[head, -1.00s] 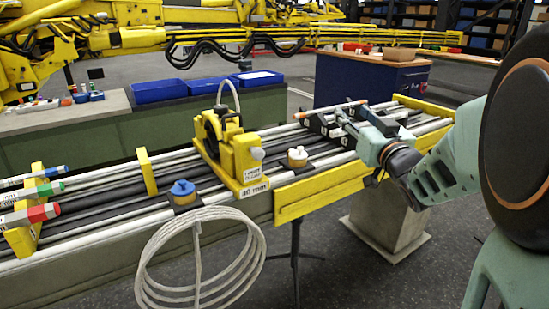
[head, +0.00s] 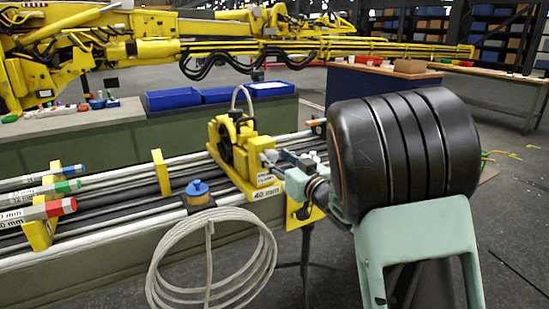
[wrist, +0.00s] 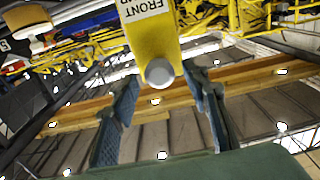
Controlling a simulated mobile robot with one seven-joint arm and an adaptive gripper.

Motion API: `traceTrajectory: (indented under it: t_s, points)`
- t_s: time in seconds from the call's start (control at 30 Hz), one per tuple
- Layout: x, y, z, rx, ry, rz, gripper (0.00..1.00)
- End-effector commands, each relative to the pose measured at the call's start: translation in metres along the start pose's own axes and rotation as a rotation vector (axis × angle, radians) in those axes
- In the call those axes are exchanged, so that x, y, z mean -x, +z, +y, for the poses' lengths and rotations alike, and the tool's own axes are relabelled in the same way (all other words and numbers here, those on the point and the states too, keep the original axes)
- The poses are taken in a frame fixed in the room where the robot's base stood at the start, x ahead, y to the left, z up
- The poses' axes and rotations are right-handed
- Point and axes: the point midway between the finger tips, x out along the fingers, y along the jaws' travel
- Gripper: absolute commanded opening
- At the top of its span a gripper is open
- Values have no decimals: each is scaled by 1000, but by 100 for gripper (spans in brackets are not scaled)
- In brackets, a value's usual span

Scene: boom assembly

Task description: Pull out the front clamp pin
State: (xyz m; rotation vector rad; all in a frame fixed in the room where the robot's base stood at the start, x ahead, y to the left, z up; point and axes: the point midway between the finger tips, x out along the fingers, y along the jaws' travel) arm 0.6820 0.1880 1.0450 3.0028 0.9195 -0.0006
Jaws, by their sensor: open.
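The front clamp is a yellow block (head: 238,155) on the rail bench, marked "40 mm" at its foot. In the wrist view the clamp block (wrist: 150,35) carries a label reading "FRONT" with more text cut off. The front clamp pin shows there as a round grey head (wrist: 159,73) at the block's lower end. My gripper (wrist: 161,82) is open, with one finger on each side of the pin head and visible gaps. In the head view my gripper (head: 272,160) is beside the clamp's right face and hides the pin head.
A blue-capped knob (head: 197,188) stands on the rails left of the clamp. A coiled pale hose (head: 212,262) hangs at the bench front. Marked rods (head: 38,212) lie at left. Blue bins (head: 222,95) stand behind. A pale-capped knob (wrist: 27,20) shows at upper left.

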Motion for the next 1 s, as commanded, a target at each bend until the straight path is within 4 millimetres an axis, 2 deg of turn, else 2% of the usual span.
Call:
traceTrajectory:
  t_s: [0.2, 0.47, 0.83, 1.0]
  points:
    - [-14, 0, 0, -1, 0, 1, 42]
    - [-14, 0, 0, -1, 0, 1, 41]
    - [-14, 0, 0, -1, 0, 1, 0]
    - [-14, 0, 0, -1, 0, 1, 0]
